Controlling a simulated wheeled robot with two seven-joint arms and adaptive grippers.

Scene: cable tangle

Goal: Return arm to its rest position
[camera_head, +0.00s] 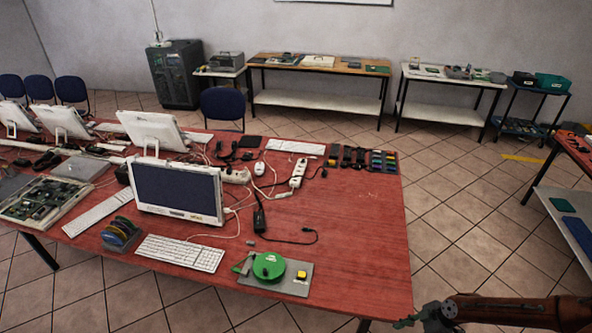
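My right arm comes in from the lower right corner, and its gripper (412,320) is at the bottom edge, just off the right front corner of the red table (365,235). The gripper is small and partly cut off by the frame, so I cannot tell whether it is open or shut. I see nothing held in it. My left gripper is not in view. On the table, a green cable reel (268,266) sits on a grey plate (296,283) with a yellow button. A black cable with a small box (259,217) lies loose behind it.
A monitor (178,190), a white keyboard (181,253) and a white power strip (298,172) with tangled cables occupy the table's left and middle. Its right front part is bare. Another table (578,150) stands at the right edge. Tiled floor (470,225) lies between them.

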